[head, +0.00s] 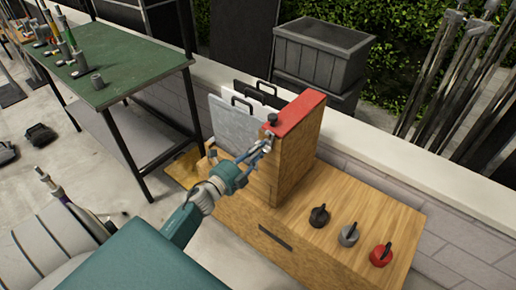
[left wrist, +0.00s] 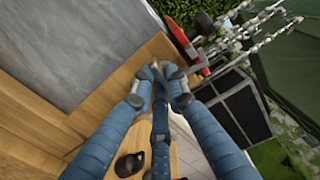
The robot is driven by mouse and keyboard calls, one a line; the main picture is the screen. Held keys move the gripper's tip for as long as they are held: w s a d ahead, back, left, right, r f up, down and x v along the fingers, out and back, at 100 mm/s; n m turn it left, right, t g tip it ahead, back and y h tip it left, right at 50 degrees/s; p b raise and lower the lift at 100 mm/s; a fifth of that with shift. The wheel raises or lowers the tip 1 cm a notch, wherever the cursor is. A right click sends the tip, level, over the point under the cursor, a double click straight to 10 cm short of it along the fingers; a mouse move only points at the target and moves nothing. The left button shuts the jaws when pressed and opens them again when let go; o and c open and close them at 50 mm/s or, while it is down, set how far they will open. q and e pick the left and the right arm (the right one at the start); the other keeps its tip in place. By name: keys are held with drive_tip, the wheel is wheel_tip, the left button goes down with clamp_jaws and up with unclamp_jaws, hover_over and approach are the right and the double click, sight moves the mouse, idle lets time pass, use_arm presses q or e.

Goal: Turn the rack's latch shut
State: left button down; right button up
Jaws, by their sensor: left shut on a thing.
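The rack is a wooden block with a red top (head: 300,112), standing on a wooden cabinet (head: 350,205), with upright panels beside it. A dark knob (head: 272,118) sits at the near end of the red top; it also shows in the left wrist view (left wrist: 182,38). The latch is at this end, mostly hidden by my fingers. My left gripper (head: 266,146) reaches up to it and is shut on the latch. In the left wrist view the blue fingers (left wrist: 163,80) come together just below the red part. My right gripper is not in view.
Grey, white and black handled panels (head: 235,125) stand left of the block. Black, grey and red knobs (head: 349,235) sit on the cabinet at right. A green table (head: 125,75) with small tools is at upper left. A grey crate (head: 320,52) stands behind the wall.

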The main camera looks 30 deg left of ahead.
use_arm(q)
drive_tip(key=shift+f+n, duration=0.1)
drive_tip(key=shift+n, duration=0.7)
drive_tip(key=c, duration=1.7)
unclamp_jaws()
drive_tip(key=shift+s, duration=0.1)
drive_tip(key=s, duration=0.8)
drive_tip(key=s+a, duration=0.1)
drive_tip(key=s, duration=0.2)
drive_tip(key=shift+s, duration=0.4)
